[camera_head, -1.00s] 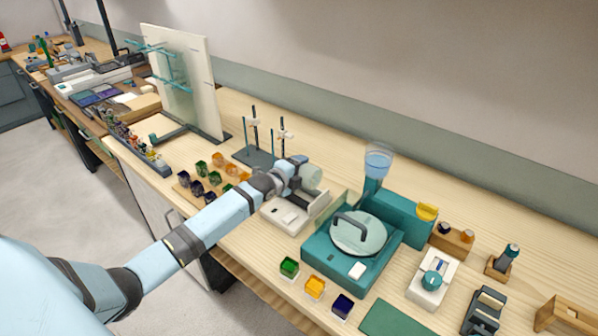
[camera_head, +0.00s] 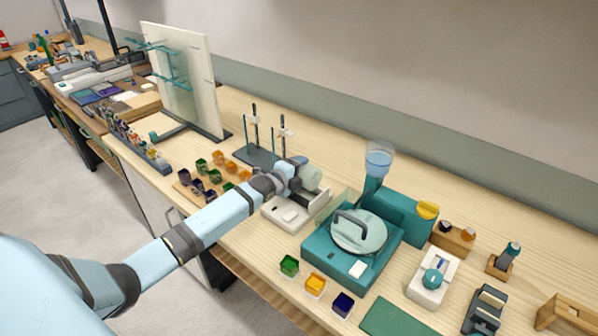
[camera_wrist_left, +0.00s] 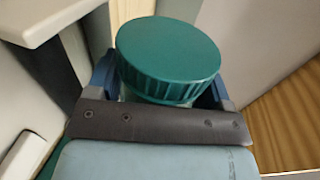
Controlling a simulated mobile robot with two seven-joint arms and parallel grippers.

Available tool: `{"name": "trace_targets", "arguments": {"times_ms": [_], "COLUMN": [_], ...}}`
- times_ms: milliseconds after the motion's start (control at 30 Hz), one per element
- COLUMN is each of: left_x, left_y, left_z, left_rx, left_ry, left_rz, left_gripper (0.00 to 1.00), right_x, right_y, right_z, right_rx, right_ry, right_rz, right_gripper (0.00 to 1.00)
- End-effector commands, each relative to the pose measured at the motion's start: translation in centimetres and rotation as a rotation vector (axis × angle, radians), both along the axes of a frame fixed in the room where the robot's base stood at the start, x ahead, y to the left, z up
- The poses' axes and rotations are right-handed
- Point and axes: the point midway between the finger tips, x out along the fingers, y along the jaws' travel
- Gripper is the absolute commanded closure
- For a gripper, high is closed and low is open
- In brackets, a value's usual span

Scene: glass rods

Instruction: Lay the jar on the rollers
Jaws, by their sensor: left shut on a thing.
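The jar is pale and translucent in the head view (camera_head: 312,179). In the left wrist view its ribbed teal lid (camera_wrist_left: 168,52) faces the camera. My left gripper (camera_head: 299,176) is shut on the jar, with a blue finger on each side of it below the lid. The jar is over the back part of a low white machine (camera_head: 287,210) with a raised end plate at its right. I take this for the roller unit. The rollers themselves are hidden behind my gripper and the jar, so I cannot tell whether the jar touches them. My right gripper is not in view.
A teal machine with a round handled lid (camera_head: 359,232) stands close at the right. A stand with two rods (camera_head: 254,156) is behind to the left. Several coloured cups (camera_head: 201,166) are at the left. Bare bench lies behind the roller unit.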

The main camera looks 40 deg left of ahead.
Motion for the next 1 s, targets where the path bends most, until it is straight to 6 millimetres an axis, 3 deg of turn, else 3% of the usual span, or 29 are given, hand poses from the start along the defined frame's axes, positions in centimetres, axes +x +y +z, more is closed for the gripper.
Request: {"name": "trace_targets", "arguments": {"times_ms": [533,733,767,800,867,1000], "left_x": [0.0,0.0,0.0,0.0,0.0,-0.1], "left_y": [0.0,0.0,0.0,0.0,0.0,-0.1], "left_z": [-2.2,-2.0,-2.0,-2.0,-2.1,-2.3], "left_rx": [0.000,0.000,0.000,0.000,0.000,0.000], "left_ry": [-0.003,-0.003,-0.003,-0.002,-0.001,0.004], "left_rz": [-0.001,-0.001,-0.001,-0.001,-0.001,-0.001], "left_gripper": [0.60,0.60,0.19,0.10,0.00,0.00], "right_x": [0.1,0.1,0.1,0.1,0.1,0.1], "right_y": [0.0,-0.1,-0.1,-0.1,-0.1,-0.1], "right_z": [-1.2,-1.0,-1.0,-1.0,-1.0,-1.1], "right_rx": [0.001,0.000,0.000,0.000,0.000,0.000], "right_ry": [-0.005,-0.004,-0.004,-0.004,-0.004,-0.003], "right_rz": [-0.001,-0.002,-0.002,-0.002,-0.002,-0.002], "right_gripper": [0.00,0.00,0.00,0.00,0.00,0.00]}}
